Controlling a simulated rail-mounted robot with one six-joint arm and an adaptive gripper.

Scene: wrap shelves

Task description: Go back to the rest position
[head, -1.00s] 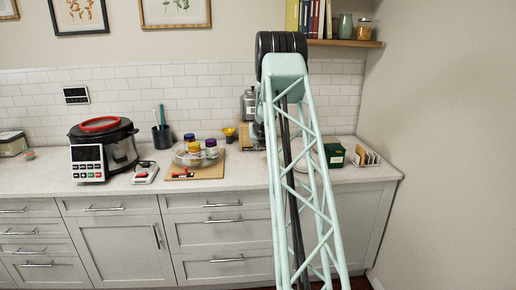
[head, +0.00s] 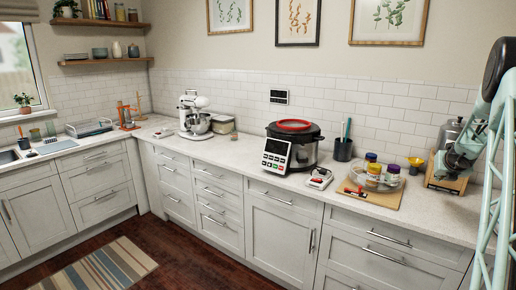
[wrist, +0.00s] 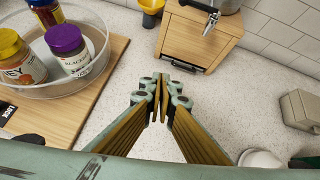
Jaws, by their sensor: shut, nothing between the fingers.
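My gripper (wrist: 162,88) is shut and empty in the wrist view. It hangs over the bare worktop, in front of a wooden box (wrist: 198,44) with a metal dispenser on top.
Left of the gripper, a clear round tray (wrist: 98,70) with several jars stands on a wooden board (wrist: 25,118). A yellow funnel (wrist: 151,10) is behind.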

